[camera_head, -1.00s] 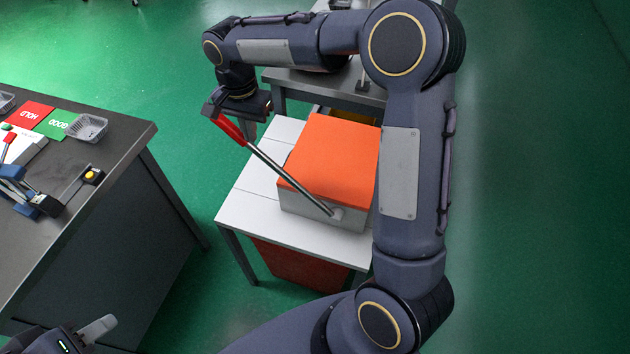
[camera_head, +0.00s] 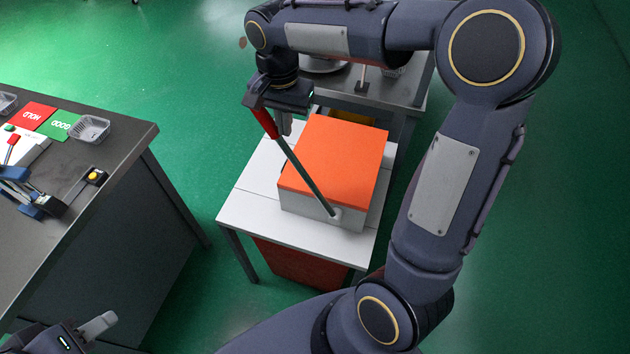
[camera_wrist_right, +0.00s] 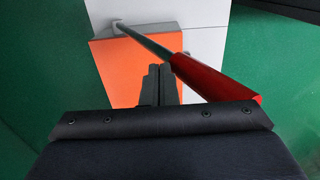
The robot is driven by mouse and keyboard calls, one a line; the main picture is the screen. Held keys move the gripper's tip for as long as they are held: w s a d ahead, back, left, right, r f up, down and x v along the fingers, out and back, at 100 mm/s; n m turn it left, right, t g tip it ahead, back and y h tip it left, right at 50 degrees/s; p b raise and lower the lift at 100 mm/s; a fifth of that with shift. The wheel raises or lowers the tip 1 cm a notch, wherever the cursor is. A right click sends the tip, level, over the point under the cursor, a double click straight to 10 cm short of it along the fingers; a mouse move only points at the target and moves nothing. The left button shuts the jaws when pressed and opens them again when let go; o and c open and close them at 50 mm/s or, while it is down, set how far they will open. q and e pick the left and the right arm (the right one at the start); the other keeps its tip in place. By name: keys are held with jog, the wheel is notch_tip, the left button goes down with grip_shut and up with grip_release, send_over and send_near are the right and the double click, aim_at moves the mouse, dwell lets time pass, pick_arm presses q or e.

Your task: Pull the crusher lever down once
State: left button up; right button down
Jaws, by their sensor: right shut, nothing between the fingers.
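The crusher is a box with an orange top (camera_head: 340,155) and grey sides on a white table (camera_head: 258,215). Its lever (camera_head: 305,172) is a metal rod from the box's near side, tilted up to the left, with a red grip (camera_head: 264,121) at its upper end. My right gripper (camera_head: 286,124) is at the red grip, just to its right. In the right wrist view the right gripper (camera_wrist_right: 160,72) is shut and empty, and the red grip (camera_wrist_right: 215,78) lies beside the fingers on the right, not between them. My left gripper (camera_head: 100,325) shows only partly at the lower left.
A dark bench (camera_head: 110,150) on the left holds a red HOLD card (camera_head: 36,115), a green GOOD card (camera_head: 58,124), a clear tray (camera_head: 90,129) and a blue clamp device. A grey table (camera_head: 400,95) stands behind the crusher. Green floor is clear at right.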

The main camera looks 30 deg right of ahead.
jog(key=s+d+r+p, duration=0.2)
jog(key=s+d+r, duration=0.2)
jog(key=s, duration=0.1)
jog(key=shift+d, duration=0.15)
dwell(0.3)
jog(key=shift+r, duration=0.2)
notch_tip(320, 180, up, 9)
jog(key=p, duration=0.5)
jog(key=shift+p, duration=0.3)
jog(key=shift+f, duration=0.15)
